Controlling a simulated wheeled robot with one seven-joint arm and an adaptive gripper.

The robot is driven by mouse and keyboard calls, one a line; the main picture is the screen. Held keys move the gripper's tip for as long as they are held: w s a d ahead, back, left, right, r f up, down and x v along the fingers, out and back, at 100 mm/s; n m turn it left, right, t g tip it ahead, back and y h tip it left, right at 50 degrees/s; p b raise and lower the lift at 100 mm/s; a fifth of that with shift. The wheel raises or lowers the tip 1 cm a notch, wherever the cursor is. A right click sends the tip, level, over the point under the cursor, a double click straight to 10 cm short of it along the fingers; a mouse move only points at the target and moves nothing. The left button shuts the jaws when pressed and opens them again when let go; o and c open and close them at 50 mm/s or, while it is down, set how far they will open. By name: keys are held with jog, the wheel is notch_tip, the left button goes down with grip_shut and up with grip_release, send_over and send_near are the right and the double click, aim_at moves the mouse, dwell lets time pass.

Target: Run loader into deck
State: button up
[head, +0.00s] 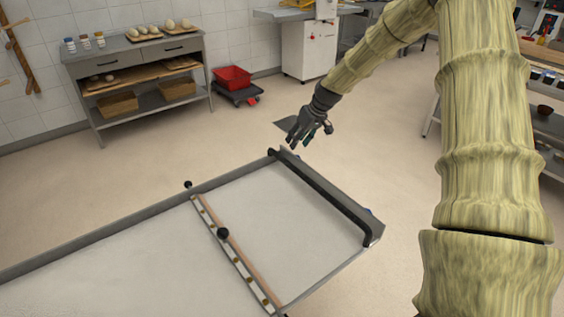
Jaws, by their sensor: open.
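The loader (110,262) is a long flat bed with a pale surface and grey side rails, running from the left edge to the lower middle. A dark handle bar (325,197) spans its right end. A wood-and-white strip with a black knob (223,233) lies across the bed. My gripper (308,143) is open and empty, pointing down near the far end of the handle bar. It appears apart from the bar, though its height is hard to judge. No deck opening shows in this view.
A grey workbench (135,58) with loaves and baskets stands along the back wall. A red bin (233,77) on a dolly sits beside it. A white machine (310,50) stands further back, with shelving at the right edge.

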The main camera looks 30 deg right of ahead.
jog(key=shift+p+x, duration=0.3)
jog(key=shift+x, duration=5.5)
jog(key=shift+d, duration=0.1)
grip_shut()
